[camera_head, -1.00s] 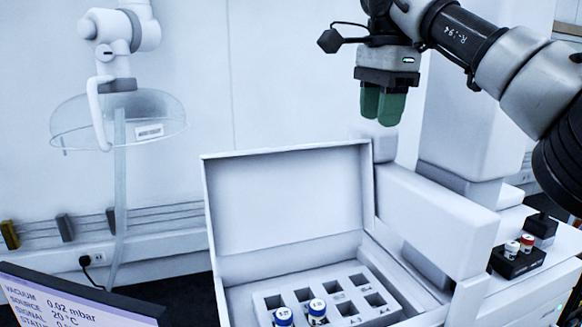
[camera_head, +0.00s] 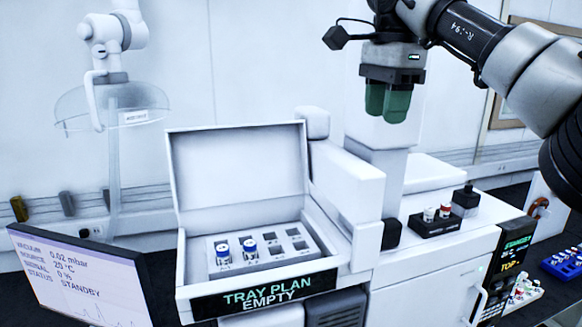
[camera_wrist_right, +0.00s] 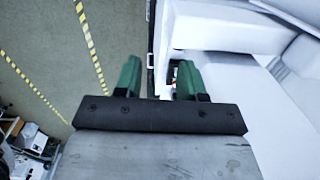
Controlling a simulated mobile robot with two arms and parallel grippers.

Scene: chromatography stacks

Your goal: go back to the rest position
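My right gripper (camera_head: 388,102) hangs from the arm at the upper right of the head view, with its green fingers pointing down. It is above the white instrument and clear of everything there. The right wrist view shows the same gripper (camera_wrist_right: 158,82) with its two green fingers apart and nothing between them. My left gripper is in neither view.
A black holder (camera_head: 435,222) with two vials stands on the white cabinet. A monitor (camera_head: 75,275) is at left, a blue rack (camera_head: 563,263) at right. Striped floor (camera_wrist_right: 45,45) shows open.

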